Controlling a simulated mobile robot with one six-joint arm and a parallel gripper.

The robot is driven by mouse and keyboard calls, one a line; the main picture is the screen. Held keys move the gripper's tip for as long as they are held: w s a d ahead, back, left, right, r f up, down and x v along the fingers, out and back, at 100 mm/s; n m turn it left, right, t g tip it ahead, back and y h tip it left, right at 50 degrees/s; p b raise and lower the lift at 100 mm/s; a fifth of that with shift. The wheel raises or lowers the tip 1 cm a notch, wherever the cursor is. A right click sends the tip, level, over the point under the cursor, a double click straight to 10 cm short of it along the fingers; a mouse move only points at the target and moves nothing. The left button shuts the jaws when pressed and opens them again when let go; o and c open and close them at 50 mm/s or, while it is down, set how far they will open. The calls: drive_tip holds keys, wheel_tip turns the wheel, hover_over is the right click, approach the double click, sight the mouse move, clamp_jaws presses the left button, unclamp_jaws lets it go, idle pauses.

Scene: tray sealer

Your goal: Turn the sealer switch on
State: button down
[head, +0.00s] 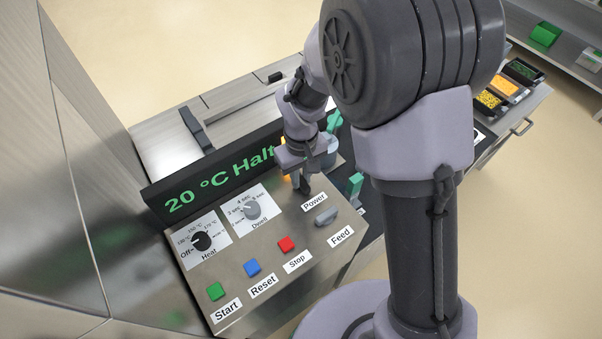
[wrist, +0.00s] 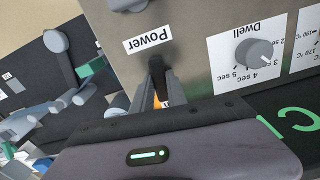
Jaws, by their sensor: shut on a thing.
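The sealer's control panel (head: 262,225) fills the lower middle of the head view. The power switch is a dark lever (wrist: 156,66) by the "Power" label (wrist: 147,40); in the head view my gripper mostly hides it. My gripper (head: 302,186) is at the panel's upper right corner, and in the wrist view its fingers (wrist: 158,88) are closed around the lever. The display (head: 220,178) is lit and reads "20 °C Halt" in green. A small orange patch (wrist: 165,102) shows behind the fingers; I cannot tell what it is.
The heat knob (head: 201,241), dwell knob (head: 251,208), green start (head: 216,291), blue reset (head: 252,267) and red stop (head: 286,244) buttons and grey feed lever (head: 327,215) share the panel. A metal wall (head: 60,150) stands left. Floor is clear behind.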

sight(302, 179)
drive_tip(key=shift+n, duration=0.7)
drive_tip(key=c, duration=1.3)
unclamp_jaws()
drive_tip(key=shift+r, duration=0.1)
wheel_tip(302, 179, up, 17)
drive_tip(key=p, duration=0.5)
drive_tip(key=shift+r, duration=0.15)
drive_tip(key=shift+d, duration=0.1)
